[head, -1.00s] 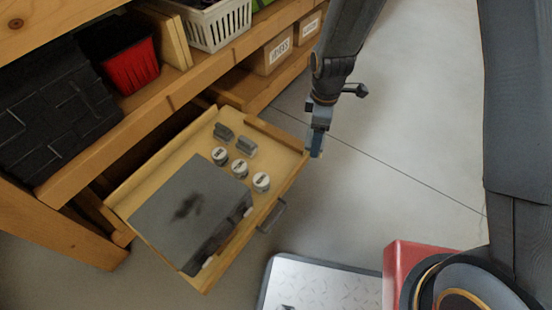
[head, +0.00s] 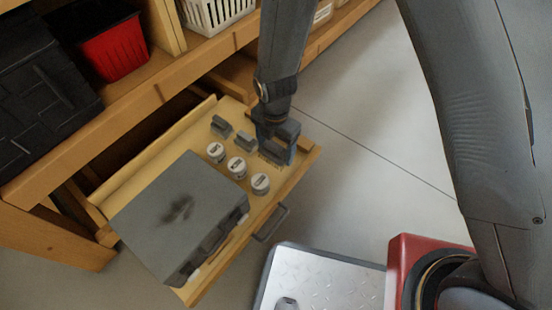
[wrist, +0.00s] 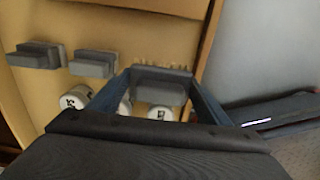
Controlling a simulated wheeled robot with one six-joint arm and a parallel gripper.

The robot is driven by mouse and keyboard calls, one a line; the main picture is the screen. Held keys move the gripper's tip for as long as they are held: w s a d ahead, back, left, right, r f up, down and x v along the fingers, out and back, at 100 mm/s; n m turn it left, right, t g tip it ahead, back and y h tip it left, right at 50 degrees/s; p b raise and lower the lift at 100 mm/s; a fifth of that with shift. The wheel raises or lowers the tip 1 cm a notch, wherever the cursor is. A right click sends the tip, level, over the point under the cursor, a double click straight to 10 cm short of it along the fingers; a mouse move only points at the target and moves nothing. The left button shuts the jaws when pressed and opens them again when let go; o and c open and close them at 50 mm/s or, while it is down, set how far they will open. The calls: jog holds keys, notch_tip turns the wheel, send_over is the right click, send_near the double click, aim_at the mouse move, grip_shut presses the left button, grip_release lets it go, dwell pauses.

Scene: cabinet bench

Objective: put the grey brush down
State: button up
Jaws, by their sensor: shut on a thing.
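My gripper (head: 276,146) is shut on a grey brush (wrist: 160,88), which shows between the two blue fingers in the wrist view. It is over the back right part of the open wooden drawer (head: 140,178), to the right of two small grey blocks, the left one (head: 221,127) and the right one (head: 244,141). Pale bristles show at the brush's far edge in the wrist view. I cannot tell whether the brush touches the drawer floor. My fingers partly hide it in the head view.
Several white-lidded jars (head: 237,167) stand in the drawer, close to the brush. A large grey case (head: 180,215) fills the drawer's front left. The drawer handle (head: 271,224) sticks out at the right. A red bin (head: 115,48) and a white basket (head: 215,22) are on the shelf above.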

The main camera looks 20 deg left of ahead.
aim_at(275, 157)
jog(key=shift+f+b, duration=0.9)
jog(key=shift+f, duration=1.4)
jog(key=shift+f, duration=0.1)
jog(key=o, duration=1.2)
